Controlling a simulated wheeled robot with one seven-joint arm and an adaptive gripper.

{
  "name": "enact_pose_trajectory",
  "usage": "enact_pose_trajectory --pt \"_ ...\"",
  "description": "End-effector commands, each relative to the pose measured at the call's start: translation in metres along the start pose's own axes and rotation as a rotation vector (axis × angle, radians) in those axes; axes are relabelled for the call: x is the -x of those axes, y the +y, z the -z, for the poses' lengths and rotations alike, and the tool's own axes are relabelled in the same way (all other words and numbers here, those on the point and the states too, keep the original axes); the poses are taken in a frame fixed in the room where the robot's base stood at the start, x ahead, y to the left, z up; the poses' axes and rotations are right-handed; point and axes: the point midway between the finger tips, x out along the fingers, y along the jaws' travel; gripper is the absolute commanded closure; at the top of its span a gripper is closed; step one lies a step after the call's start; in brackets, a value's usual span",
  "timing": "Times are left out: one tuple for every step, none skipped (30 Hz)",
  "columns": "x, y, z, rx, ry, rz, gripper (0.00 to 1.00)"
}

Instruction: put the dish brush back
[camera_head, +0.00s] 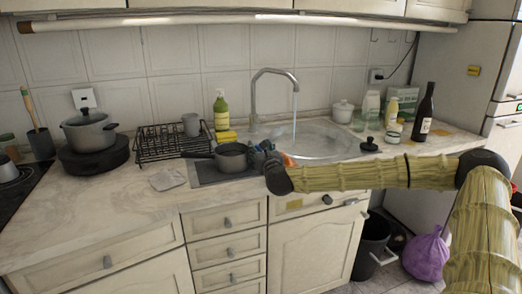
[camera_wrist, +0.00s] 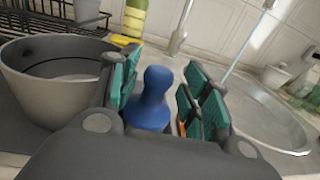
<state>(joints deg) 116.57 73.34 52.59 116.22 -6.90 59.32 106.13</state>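My gripper (camera_head: 265,152) is over the sink's left edge, just right of a grey saucepan (camera_head: 231,156). In the wrist view, its two teal-padded fingers (camera_wrist: 160,95) stand apart with a blue, knob-ended piece (camera_wrist: 154,98) between them. A narrow gap shows between this piece and the right finger, so I do not see a firm hold. The blue piece may be the dish brush's handle; no bristles show. A bit of orange (camera_wrist: 183,128) shows by the right finger and in the head view (camera_head: 288,160). What the blue piece stands on is hidden.
The sink (camera_head: 325,145) has running water from its tap (camera_head: 272,72). A dark bottle (camera_head: 424,114) and jars are at right. The left front worktop (camera_head: 100,205) is mostly clear.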

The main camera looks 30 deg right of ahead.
Motion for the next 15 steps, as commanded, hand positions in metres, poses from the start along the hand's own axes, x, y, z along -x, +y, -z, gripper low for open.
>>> enact_pose_trajectory --pt "0.0002 0.0009 0.0 0.0 0.0 -0.002 0.51" --pt "0.0002 0.0011 0.0 0.0 0.0 -0.002 0.51" --pt "0.0002 0.0012 0.0 0.0 0.0 -0.002 0.51" --pt "0.0001 0.0013 0.0 0.0 0.0 -0.002 0.51" --pt "0.0001 0.0014 0.0 0.0 0.0 -0.002 0.51" --pt "0.0001 0.0014 0.0 0.0 0.0 -0.002 0.51" --pt "0.0001 0.0015 -0.0001 0.0 0.0 -0.003 0.51" --pt "0.0002 0.0015 -0.0003 0.0 0.0 -0.003 0.51" --pt "0.0001 0.0015 -0.0005 0.0 0.0 -0.002 0.51" --pt "0.0002 0.0015 -0.0008 0.0 0.001 -0.002 0.51" --pt "0.0002 0.0014 -0.001 0.001 0.001 -0.002 0.51" --pt "0.0002 0.0014 -0.0013 0.001 0.001 -0.002 0.51" --pt "0.0002 0.0013 -0.0016 0.001 0.001 -0.002 0.51" --pt "0.0002 0.0013 -0.0019 0.001 0.001 -0.002 0.51" --pt "0.0002 0.0012 -0.002 0.001 0.002 -0.002 0.51"
